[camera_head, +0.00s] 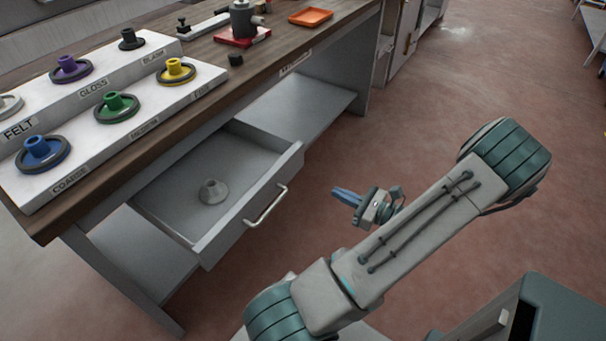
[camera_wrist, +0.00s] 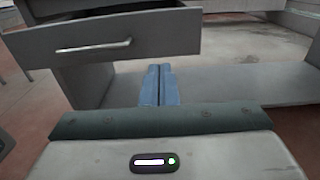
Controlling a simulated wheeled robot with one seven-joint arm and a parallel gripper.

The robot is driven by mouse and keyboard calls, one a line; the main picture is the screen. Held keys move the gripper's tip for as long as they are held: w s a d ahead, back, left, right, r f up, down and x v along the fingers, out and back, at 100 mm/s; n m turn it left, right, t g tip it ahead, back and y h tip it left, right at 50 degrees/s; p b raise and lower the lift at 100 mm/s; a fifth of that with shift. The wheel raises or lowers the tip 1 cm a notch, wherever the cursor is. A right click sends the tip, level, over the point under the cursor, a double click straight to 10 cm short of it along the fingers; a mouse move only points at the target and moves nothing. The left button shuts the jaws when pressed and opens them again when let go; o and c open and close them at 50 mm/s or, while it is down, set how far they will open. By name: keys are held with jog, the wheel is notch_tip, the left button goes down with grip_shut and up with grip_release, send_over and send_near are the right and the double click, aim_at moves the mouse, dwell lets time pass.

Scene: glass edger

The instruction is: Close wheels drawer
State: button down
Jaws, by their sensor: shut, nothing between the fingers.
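The wheels drawer (camera_head: 250,215) is pulled out from under the wooden workbench in the head view. Its front has a metal bar handle (camera_head: 266,206). A pale grey wheel-like part (camera_head: 213,191) lies inside it. My gripper (camera_head: 335,190) is to the right of the drawer front, apart from it, with its blue fingers pointing left toward the bench. In the wrist view the drawer front (camera_wrist: 165,38) and handle (camera_wrist: 94,47) are at upper left. The gripper fingers (camera_wrist: 160,72) are together, empty, below and right of the handle.
On the bench (camera_head: 190,125), a white stepped rack (camera_head: 110,80) holds several coloured wheels. An orange tray (camera_head: 311,16) and a red-based fixture (camera_head: 242,28) stand farther back. A lower shelf (camera_head: 300,100) sits beside the drawer.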

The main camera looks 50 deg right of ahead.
aim_at(289, 170)
jog(key=w, duration=0.9)
jog(key=w+a, duration=0.1)
jog(key=w, duration=0.3)
jog(key=shift+w, duration=0.35)
